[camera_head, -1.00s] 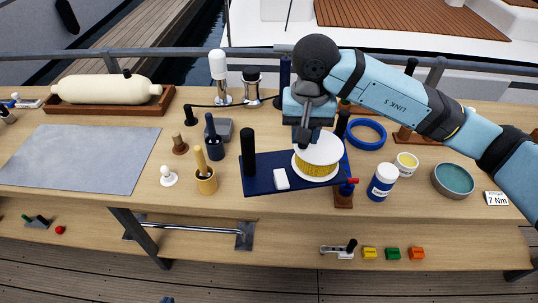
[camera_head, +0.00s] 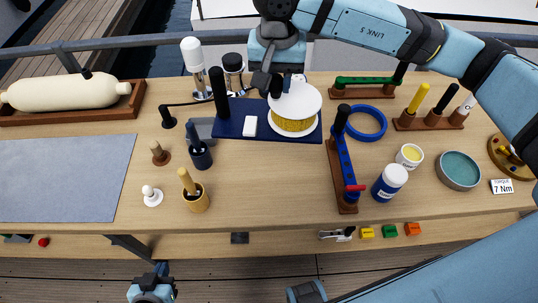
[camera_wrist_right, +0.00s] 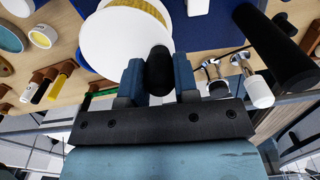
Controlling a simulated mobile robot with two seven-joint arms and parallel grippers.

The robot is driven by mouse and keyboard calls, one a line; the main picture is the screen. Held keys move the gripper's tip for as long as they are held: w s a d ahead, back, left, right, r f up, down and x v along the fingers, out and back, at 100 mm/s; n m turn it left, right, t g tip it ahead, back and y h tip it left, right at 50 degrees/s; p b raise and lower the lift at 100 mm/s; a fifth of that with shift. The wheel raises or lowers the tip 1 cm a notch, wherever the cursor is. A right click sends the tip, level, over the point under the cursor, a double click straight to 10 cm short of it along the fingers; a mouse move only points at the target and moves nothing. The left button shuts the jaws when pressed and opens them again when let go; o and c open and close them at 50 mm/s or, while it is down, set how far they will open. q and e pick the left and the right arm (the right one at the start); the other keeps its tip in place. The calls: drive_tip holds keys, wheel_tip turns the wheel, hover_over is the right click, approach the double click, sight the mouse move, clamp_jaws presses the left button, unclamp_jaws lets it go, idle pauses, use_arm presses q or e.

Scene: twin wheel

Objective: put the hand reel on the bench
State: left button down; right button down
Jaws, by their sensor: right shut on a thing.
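The hand reel has a white-flanged spool (camera_head: 297,101) with yellow line, on a navy board (camera_head: 283,135) with a black post (camera_head: 219,93) and a small white block (camera_head: 250,126). My right gripper (camera_head: 274,84) is shut on a black knob at the spool. In the right wrist view the knob (camera_wrist_right: 159,72) sits between the fingers, beside the white flange (camera_wrist_right: 110,45). The board appears over the back-middle of the bench (camera_head: 265,185); I cannot tell whether it touches. My left gripper (camera_head: 160,270) is low at the front; its jaws are unclear.
A blue ring (camera_head: 368,123), jars and a teal bowl (camera_head: 459,169) lie further right.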

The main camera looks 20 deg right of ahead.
wheel_tip(320, 180, down, 20)
drive_tip(key=p, duration=0.3)
drive_tip(key=shift+b, duration=0.3)
drive_tip(key=c, duration=0.9)
unclamp_jaws()
drive_tip(key=shift+o, duration=0.2)
